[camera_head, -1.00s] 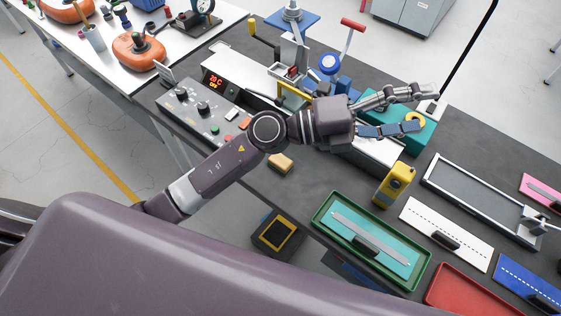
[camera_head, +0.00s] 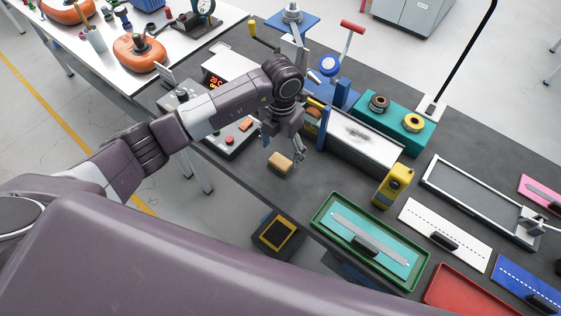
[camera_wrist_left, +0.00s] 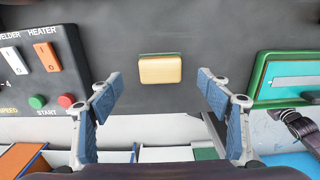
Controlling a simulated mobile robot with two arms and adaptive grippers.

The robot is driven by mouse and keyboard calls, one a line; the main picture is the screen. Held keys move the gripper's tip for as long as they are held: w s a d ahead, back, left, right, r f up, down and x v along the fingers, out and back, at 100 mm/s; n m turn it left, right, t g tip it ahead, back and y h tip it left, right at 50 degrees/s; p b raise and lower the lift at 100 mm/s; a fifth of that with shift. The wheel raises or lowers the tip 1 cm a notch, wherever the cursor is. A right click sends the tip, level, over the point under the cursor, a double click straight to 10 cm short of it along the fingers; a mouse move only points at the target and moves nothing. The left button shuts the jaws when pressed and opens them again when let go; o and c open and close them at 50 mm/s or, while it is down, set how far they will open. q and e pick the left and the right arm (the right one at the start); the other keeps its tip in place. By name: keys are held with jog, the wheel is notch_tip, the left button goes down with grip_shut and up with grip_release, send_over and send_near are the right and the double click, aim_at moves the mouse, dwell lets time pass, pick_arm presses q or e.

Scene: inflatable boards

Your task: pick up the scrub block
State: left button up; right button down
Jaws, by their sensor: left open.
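The scrub block (camera_head: 280,163) is a small tan block lying on the dark bench top near its front edge. In the left wrist view the scrub block (camera_wrist_left: 160,69) shows a thin green layer along its far side and lies ahead of the fingers, near the middle. My left gripper (camera_head: 284,149) is above and just behind the block in the head view, pointing down. In the left wrist view my left gripper (camera_wrist_left: 161,95) is open and empty, its blue-padded fingers wide apart, one to each side of the block's line. My right gripper is not in view.
A control panel (camera_wrist_left: 40,65) with switches and buttons lies left of the block. A green tray (camera_head: 325,217) with a teal strip lies to the right, with a yellow device (camera_head: 393,186) behind it. A heater machine (camera_head: 365,142) stands behind. The bench around the block is clear.

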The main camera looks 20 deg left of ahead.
aim_at(281, 160)
pick_arm(q)
jog(key=f+p, duration=0.1)
jog(key=f, duration=0.1)
jog(key=f+p, duration=0.1)
jog(key=f, duration=0.1)
jog(key=shift+s+a+f, duration=0.1)
jog(key=shift+s+f, duration=0.05)
jog(key=shift+s, duration=0.05)
jog(key=shift+f, duration=0.55)
jog(key=shift+w, duration=0.1)
jog(key=c, duration=1.2)
